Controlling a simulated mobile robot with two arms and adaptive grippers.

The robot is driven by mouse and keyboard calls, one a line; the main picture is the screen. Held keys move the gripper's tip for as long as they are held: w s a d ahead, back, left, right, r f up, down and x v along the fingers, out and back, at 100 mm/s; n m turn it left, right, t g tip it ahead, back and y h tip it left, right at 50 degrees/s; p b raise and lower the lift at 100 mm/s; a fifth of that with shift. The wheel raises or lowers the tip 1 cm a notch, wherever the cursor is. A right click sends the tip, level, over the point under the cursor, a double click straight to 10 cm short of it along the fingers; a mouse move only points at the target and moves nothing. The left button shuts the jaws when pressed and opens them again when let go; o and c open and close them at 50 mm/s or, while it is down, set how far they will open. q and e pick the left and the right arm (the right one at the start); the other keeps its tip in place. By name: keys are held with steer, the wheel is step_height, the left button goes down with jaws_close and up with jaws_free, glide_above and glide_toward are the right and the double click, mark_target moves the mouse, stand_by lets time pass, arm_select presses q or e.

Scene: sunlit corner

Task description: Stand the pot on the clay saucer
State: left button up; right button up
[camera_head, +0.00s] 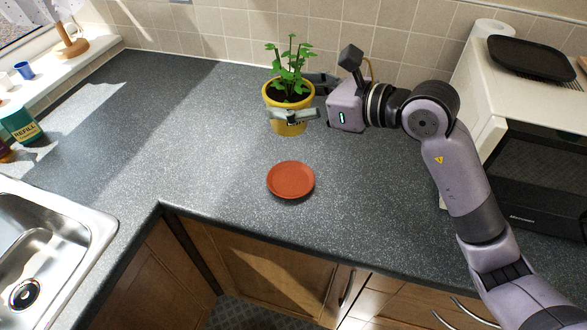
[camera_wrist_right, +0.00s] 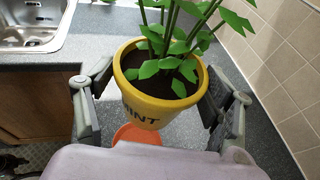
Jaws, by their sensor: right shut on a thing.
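The yellow pot (camera_head: 290,127) with a green leafy plant and dark soil is upright near the back of the counter, behind the saucer. My right gripper (camera_head: 292,115) is shut on the pot, its fingers on either side of the pot's wall. In the right wrist view the pot (camera_wrist_right: 150,106) is between the two fingers, with part of dark lettering showing. I cannot tell whether its base touches the counter. The round clay saucer (camera_head: 291,180) lies empty on the counter nearer the front edge; it shows partly in the right wrist view (camera_wrist_right: 138,134). My left gripper is out of view.
A microwave (camera_head: 540,165) with a black tray (camera_head: 532,58) on top stands at the right. The sink (camera_head: 50,235) is at the lower left. The tiled wall (camera_head: 225,45) is close behind the pot. The counter around the saucer is clear.

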step_height(320, 180, down, 17)
steer(key=shift+r+p, duration=0.1)
steer(key=shift+p, duration=0.35)
steer(key=shift+f, duration=0.25)
steer(key=o, duration=1.4)
steer(key=shift+o, duration=0.2)
